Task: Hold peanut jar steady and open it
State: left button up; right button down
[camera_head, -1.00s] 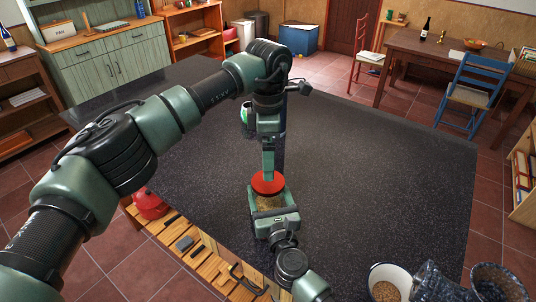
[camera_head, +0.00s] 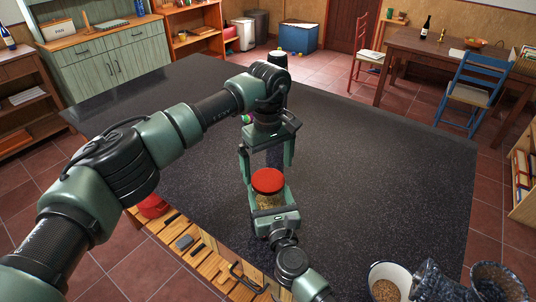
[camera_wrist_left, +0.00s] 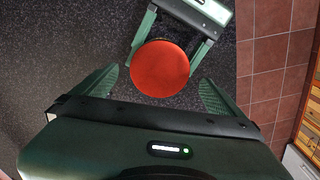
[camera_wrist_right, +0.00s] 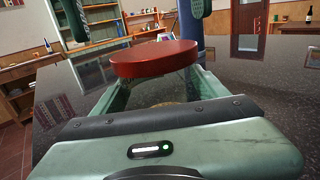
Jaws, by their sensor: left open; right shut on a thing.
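The peanut jar (camera_head: 268,202) stands upright on the dark counter, with its red lid (camera_head: 267,181) on top. My right gripper (camera_head: 266,204) is shut around the jar's body below the lid. In the right wrist view the lid (camera_wrist_right: 154,58) sits above the fingers, and the jar's body is mostly hidden. My left gripper (camera_head: 266,166) is open above the jar, its fingers spread wide and apart from the lid. In the left wrist view the round lid (camera_wrist_left: 160,68) lies between and beyond the two open fingertips.
The dark speckled counter (camera_head: 370,170) is clear around the jar.

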aim_at(268, 179)
pick_arm(q)
jog(key=shift+f, duration=1.7)
jog(key=c, duration=1.5)
jog(key=shift+o, duration=0.2)
